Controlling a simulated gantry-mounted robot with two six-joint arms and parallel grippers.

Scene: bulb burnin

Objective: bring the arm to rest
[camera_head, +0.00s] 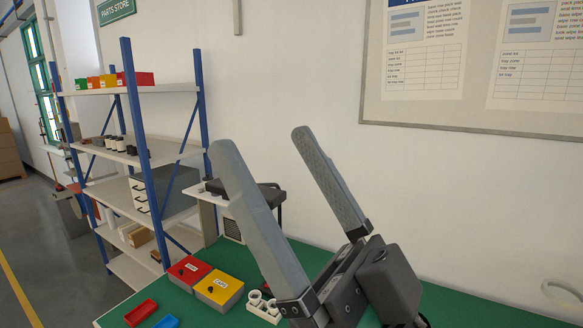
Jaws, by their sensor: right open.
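My right gripper (262,142) is raised high in front of the wall, above the green bench. Its two long grey fingers are spread wide apart and point up and to the left. Nothing is between the fingers. The gripper body sits at the lower right of the view and hides part of the bench behind it. My left gripper does not show.
The green bench top (455,308) holds a red bin (188,270), a yellow bin (219,289), a white holder (264,305), a red tray (140,312) and a blue tray (167,322). A blue-post shelf (143,152) stands behind left. A board (480,118) hangs on the wall.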

